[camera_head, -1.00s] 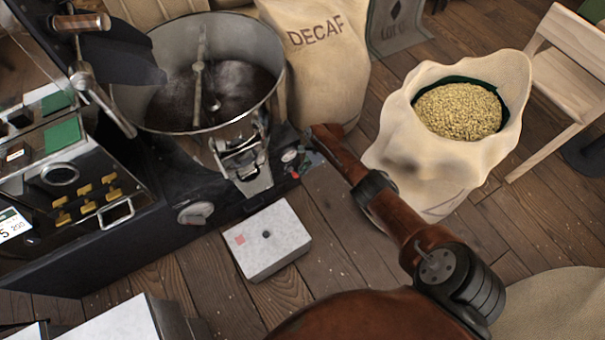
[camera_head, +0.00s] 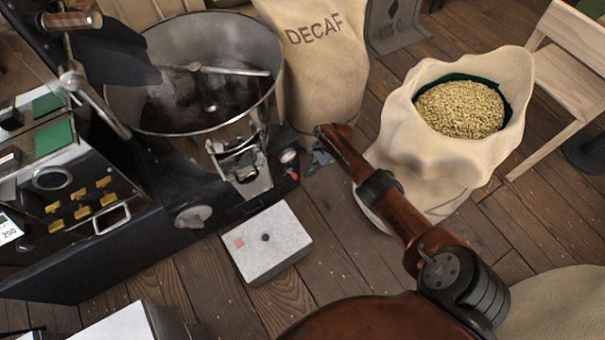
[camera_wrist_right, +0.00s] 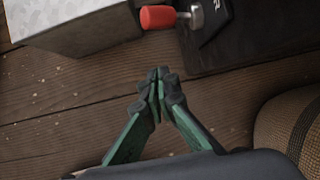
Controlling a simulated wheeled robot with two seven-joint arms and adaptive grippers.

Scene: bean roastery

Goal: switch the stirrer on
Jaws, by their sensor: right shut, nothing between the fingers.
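The stirrer (camera_head: 225,71) is a metal arm lying across the round steel cooling bin (camera_head: 275,88), over dark contents. A small metal lever with a red handle (camera_wrist_right: 158,17) stands out from a black panel in the right wrist view. Its red part shows small at the machine's front corner (camera_head: 294,176) in the head view, below a round white dial (camera_head: 288,156). My right gripper (camera_head: 313,163) is just right of that corner, small and partly hidden by its arm. In the wrist view its green and black fingers (camera_wrist_right: 158,80) are shut and empty, apart from the red handle. My left gripper is out of view.
A pale box (camera_head: 268,243) stands on the wooden floor in front of the machine. An open sack of beans (camera_head: 408,140) stands right of my right arm, with a DECAF sack (camera_head: 325,75) behind. A chair (camera_head: 565,80) is at the far right.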

